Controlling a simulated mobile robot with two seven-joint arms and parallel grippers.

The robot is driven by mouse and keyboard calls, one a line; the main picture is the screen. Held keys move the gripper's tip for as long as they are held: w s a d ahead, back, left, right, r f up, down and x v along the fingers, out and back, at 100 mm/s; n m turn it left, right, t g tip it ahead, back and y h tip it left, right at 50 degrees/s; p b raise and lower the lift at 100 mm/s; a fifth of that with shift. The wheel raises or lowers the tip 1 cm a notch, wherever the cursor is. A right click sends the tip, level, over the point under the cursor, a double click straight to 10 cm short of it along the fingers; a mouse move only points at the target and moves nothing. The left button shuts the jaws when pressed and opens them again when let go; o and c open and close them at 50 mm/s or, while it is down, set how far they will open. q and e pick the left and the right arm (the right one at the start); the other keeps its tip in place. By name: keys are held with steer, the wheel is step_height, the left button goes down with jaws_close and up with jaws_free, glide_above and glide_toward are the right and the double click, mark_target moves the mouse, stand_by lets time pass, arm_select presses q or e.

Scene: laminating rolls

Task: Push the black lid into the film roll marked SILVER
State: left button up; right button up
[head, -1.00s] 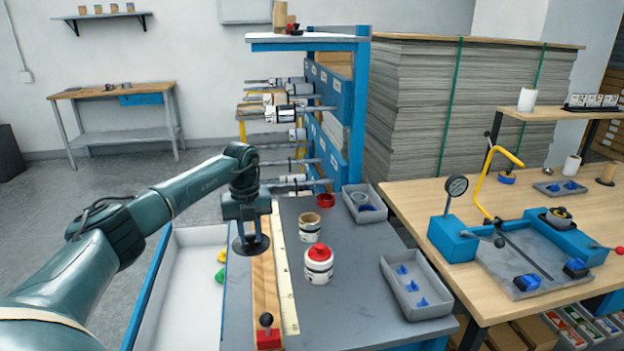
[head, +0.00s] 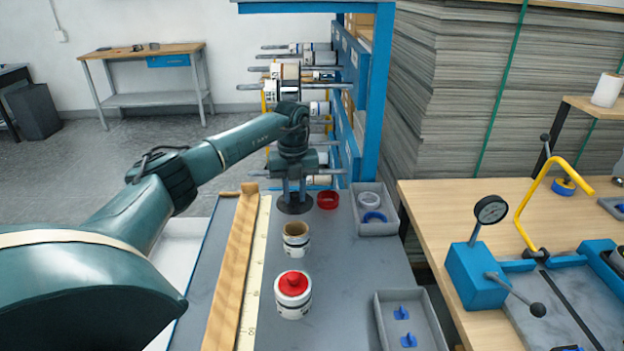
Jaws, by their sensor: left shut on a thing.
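My left gripper (head: 294,188) points down near the far end of the grey table, shut on the black lid (head: 295,206), a dark disc below its fingers. The lid is behind the open film roll (head: 296,243), to the left of a red ring-shaped lid (head: 328,200). I cannot tell how high it is above the table. The open roll stands upright with a brown core and an uncovered top. Nearer stands a second roll (head: 293,306) with a red lid (head: 293,283) on top. The print on both rolls is too small to read. My right gripper is not in view.
A wooden strip (head: 235,270) and a pale ruler (head: 255,270) lie left of the rolls. Grey trays (head: 377,229) with blue parts stand on the right. A rack (head: 372,90) with rolls on bars rises behind.

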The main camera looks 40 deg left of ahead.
mark_target(295, 204)
arm_select(q)
steer(key=shift+w, duration=0.15)
steer(key=shift+s+f+b, duration=0.25)
steer(key=shift+f+b, duration=0.1)
steer(key=shift+b, duration=0.05)
steer(key=shift+w+f+b, duration=0.1)
steer(key=shift+f+b, duration=1.2)
steer(key=shift+f, duration=0.25)
steer(key=shift+f+b, duration=0.45)
steer(key=shift+f, duration=0.05)
steer(key=shift+f+b, duration=0.6)
steer(key=shift+f, duration=0.1)
steer(key=shift+f+b, duration=0.75)
steer(key=shift+f, duration=0.4)
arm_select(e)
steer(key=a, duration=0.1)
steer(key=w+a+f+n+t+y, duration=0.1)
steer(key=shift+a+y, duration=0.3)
